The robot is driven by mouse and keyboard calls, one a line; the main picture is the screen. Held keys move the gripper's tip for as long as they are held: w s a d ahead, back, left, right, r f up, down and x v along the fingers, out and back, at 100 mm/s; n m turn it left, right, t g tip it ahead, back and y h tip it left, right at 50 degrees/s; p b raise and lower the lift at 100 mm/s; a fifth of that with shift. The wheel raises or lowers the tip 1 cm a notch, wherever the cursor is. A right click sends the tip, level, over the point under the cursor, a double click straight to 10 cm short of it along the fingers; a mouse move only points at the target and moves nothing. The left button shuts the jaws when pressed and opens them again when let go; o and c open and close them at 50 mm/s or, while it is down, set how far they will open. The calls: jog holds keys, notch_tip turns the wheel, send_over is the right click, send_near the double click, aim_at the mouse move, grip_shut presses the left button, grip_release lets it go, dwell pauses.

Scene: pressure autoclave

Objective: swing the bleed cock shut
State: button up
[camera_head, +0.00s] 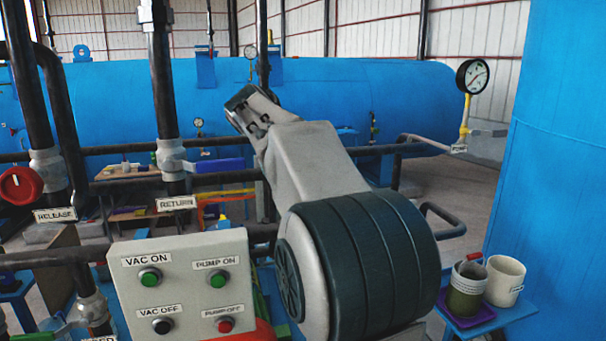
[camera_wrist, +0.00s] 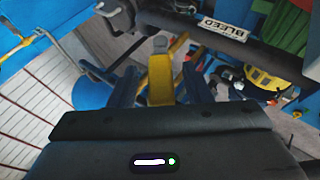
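The BLEED label (camera_wrist: 222,18) hangs at the top right of the wrist view. I cannot tell for sure that this lever is the bleed cock's handle. My gripper (camera_head: 248,110) is raised in front of the blue vessel. In the wrist view my gripper (camera_wrist: 160,85) has its fingers apart. A yellow piece shows between them; I cannot tell whether they touch it.
A button panel (camera_head: 185,285) stands front left, below the RETURN pipe (camera_head: 164,90) with its blue lever (camera_head: 218,165). A red knob (camera_head: 20,185) is at far left. A gauge (camera_head: 472,76) and two buckets (camera_head: 503,281) are on the right. The large blue vessel (camera_head: 350,88) lies behind.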

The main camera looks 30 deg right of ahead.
jog(key=shift+a, duration=0.1)
jog(key=v, duration=1.3)
jog(key=shift+s+a+r, duration=0.15)
jog(key=shift+a+r, duration=0.05)
jog(key=shift+r, duration=0.1)
jog(key=shift+c, duration=0.3)
